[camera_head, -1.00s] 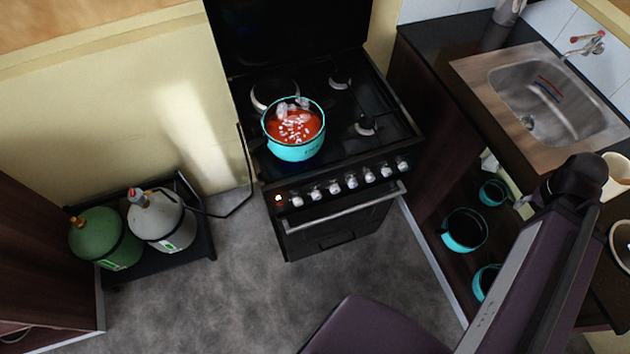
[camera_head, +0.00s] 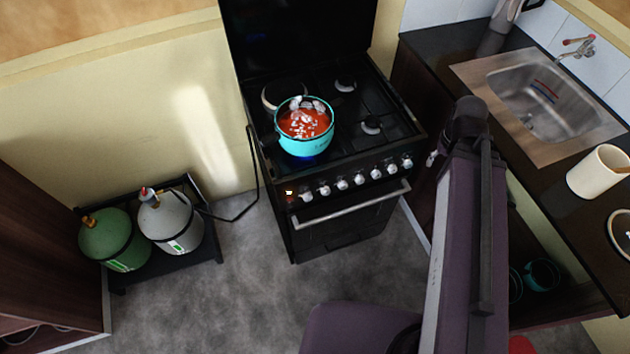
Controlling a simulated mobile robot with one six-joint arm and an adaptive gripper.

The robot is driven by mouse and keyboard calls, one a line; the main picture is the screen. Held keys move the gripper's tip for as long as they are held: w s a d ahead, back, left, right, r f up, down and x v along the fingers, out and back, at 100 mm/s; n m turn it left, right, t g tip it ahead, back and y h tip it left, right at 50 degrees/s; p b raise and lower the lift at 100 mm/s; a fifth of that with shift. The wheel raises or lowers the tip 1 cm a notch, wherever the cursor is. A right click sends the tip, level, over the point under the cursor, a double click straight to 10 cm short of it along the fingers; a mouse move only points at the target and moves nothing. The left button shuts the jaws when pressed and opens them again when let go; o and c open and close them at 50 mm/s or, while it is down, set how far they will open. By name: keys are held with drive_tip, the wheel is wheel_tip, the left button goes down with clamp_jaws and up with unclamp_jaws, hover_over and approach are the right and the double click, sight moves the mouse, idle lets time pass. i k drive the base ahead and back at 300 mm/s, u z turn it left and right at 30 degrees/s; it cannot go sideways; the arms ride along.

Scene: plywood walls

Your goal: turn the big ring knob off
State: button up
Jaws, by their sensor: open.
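The black stove (camera_head: 345,150) has a row of several white and silver knobs (camera_head: 342,184) along its front. I cannot tell which is the big ring knob, nor how each is turned. A small orange light (camera_head: 290,193) glows at the row's left end. A turquoise pot (camera_head: 306,144) of red food with pale pieces stands on the front left burner, with a blue glow under it. My arm (camera_head: 465,230) rises to the right of the stove. My gripper cannot be made out. A small pale part shows beside the arm's top, but I cannot tell what it is.
A dark counter with a steel sink (camera_head: 540,100) and a cream mug (camera_head: 597,172) stands at right. Turquoise pots (camera_head: 541,275) sit on the shelf below. A green gas bottle (camera_head: 110,238) and a grey one (camera_head: 168,220) stand at left. Grey floor before the stove is clear.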

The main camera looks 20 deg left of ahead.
sight(307, 197)
drive_tip(key=u, duration=0.8)
drive_tip(key=k, duration=1)
drive_tip(key=z, duration=0.05)
drive_tip(key=i, duration=0.75)
drive_tip(key=u, duration=0.05)
